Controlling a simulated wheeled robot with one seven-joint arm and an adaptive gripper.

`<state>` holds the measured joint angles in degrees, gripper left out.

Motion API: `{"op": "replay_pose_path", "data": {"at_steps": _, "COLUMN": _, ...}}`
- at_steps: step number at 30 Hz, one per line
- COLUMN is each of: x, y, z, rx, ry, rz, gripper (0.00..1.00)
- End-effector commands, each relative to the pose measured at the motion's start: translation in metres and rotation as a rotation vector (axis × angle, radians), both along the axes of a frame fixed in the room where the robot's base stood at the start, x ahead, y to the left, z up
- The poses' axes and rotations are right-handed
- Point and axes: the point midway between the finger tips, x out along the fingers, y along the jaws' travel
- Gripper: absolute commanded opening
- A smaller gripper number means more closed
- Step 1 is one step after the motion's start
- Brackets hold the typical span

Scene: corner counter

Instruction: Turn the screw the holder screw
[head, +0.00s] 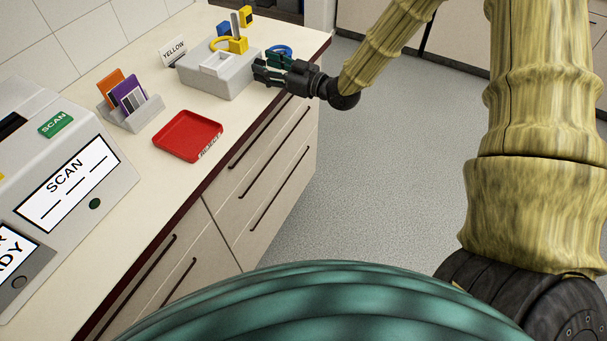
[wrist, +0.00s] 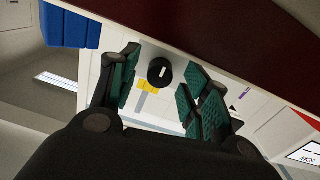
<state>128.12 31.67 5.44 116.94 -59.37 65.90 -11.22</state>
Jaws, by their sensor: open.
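In the wrist view a round black screw head (wrist: 160,71) with a white mark shows on a pale surface. It lies between the two green-padded fingers of my gripper (wrist: 163,90), which are open and apart from it on both sides. A yellow piece (wrist: 148,86) with a grey bar sits just beside the screw head. In the head view my gripper (head: 264,71) is at the right side of a grey holder block (head: 214,84), near the counter edge. A yellow clamp-like part (head: 234,45) stands on the block. The screw is hidden in the head view.
A "YELLOW" sign (head: 173,51), a card stand (head: 140,117) with orange and purple cards, a red tray (head: 188,137) and a scan machine (head: 75,180) are on the counter. Open floor (head: 370,170) lies to the right.

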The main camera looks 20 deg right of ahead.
Motion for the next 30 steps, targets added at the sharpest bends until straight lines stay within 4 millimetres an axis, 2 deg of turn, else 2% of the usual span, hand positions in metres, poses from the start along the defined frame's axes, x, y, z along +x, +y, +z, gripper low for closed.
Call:
{"op": "replay_pose_path", "data": {"at_steps": 12, "x": -0.051, "y": -0.038, "z": -0.001, "rx": 0.0, "ry": 0.0, "rz": -0.001, "gripper": 0.47}}
{"op": "replay_pose_path", "data": {"at_steps": 21, "x": -0.081, "y": -0.06, "z": -0.001, "rx": 0.001, "ry": 0.001, "rz": -0.001, "gripper": 0.47}}
{"op": "replay_pose_path", "data": {"at_steps": 24, "x": -0.089, "y": -0.063, "z": -0.002, "rx": -0.002, "ry": 0.009, "rz": -0.003, "gripper": 0.47}}
{"op": "replay_pose_path", "data": {"at_steps": 30, "x": -0.092, "y": -0.055, "z": -0.025, "rx": -0.032, "ry": 0.09, "rz": -0.029, "gripper": 0.47}}
